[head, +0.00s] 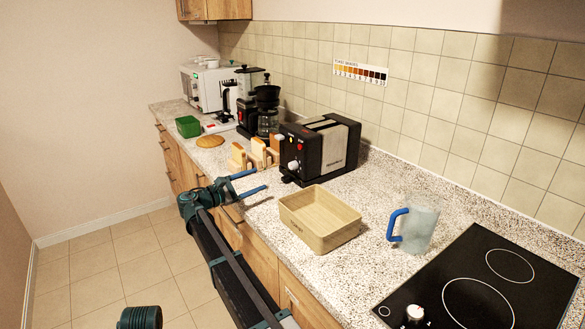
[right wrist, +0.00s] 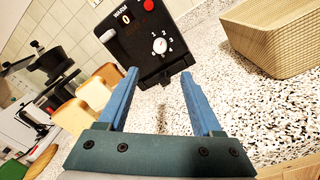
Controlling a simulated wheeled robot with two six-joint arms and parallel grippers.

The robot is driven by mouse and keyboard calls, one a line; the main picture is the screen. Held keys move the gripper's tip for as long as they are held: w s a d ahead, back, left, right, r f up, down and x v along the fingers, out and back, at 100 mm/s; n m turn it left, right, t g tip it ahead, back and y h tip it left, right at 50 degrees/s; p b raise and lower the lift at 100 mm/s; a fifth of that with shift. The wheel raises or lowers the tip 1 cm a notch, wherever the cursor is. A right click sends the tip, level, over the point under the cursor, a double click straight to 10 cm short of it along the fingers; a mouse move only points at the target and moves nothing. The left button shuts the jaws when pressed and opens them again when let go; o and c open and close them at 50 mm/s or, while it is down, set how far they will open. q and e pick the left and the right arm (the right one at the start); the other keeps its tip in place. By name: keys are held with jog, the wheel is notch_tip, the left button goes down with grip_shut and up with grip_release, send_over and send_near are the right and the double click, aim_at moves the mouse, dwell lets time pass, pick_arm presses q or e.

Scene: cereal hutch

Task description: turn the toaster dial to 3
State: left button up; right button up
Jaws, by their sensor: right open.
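The black and silver toaster (head: 320,147) stands on the counter near the tiled wall. Its white dial (head: 293,165) is low on the end facing my right gripper. In the right wrist view the dial (right wrist: 159,45) has small numbers around it, of which 1 to 4 seem visible; where its mark points is too small to tell. My right gripper (head: 260,180) is open and empty, in front of the toaster and apart from it. In the right wrist view its fingertips (right wrist: 160,73) lie either side of and below the dial. My left gripper is not in view.
A red button (right wrist: 148,5) sits above the dial.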

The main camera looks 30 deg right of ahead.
aim_at(290, 167)
jog(key=d, duration=0.4)
jog(key=w+d, duration=0.1)
jog(key=d, duration=0.8)
jog(key=shift+w+d, duration=0.3)
jog(key=shift+w, duration=0.1)
grip_shut()
